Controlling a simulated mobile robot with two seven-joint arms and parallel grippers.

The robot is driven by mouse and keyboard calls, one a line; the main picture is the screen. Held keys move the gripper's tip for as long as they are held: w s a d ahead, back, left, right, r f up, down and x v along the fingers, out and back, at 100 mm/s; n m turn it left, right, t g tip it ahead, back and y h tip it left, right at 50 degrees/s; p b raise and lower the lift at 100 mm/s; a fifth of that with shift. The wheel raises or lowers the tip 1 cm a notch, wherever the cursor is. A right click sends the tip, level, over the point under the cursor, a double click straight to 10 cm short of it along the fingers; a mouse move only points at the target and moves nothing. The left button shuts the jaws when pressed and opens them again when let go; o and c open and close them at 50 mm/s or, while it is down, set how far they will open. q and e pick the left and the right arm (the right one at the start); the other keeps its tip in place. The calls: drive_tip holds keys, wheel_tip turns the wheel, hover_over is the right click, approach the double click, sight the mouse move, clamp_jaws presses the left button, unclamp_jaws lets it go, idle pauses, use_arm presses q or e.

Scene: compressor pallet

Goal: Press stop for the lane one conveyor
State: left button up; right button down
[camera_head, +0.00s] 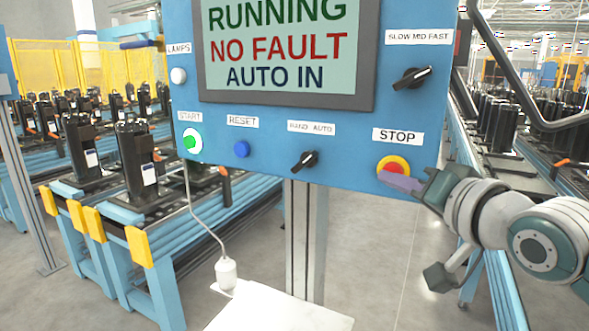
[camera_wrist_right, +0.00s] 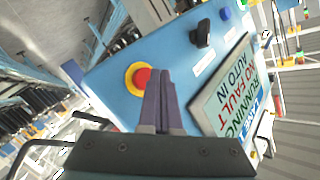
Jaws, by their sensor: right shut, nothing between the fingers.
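A blue control panel (camera_head: 350,150) hangs on a grey post, with a screen (camera_head: 285,45) reading RUNNING, NO FAULT, AUTO IN. The red stop button (camera_head: 393,167) with a yellow ring sits at its lower right under a STOP label (camera_head: 397,136). In the right wrist view the red button (camera_wrist_right: 142,78) shows just left of the fingers. My right gripper (camera_head: 400,182) is shut and empty, its fingertips at the lower part of the button in the head view. I cannot tell whether they touch it. My left gripper is not in view.
The panel also holds a green start button (camera_head: 190,142), a blue reset button (camera_head: 242,149), a hand/auto switch (camera_head: 304,161) and a speed knob (camera_head: 411,78). Conveyors with black compressors (camera_head: 138,155) stand on both sides.

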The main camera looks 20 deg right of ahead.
drive_tip(key=shift+w+d, duration=0.1)
drive_tip(key=shift+d, duration=0.05)
drive_tip(key=shift+w+d, duration=0.15)
drive_tip(key=shift+w, duration=0.05)
idle(0.3)
drive_tip(key=shift+w+d, duration=0.3)
drive_tip(key=shift+d, duration=0.1)
idle(0.7)
idle(0.3)
drive_tip(key=shift+s+a+p, duration=0.55)
drive_tip(key=shift+s+a, duration=0.05)
drive_tip(key=shift+a, duration=0.1)
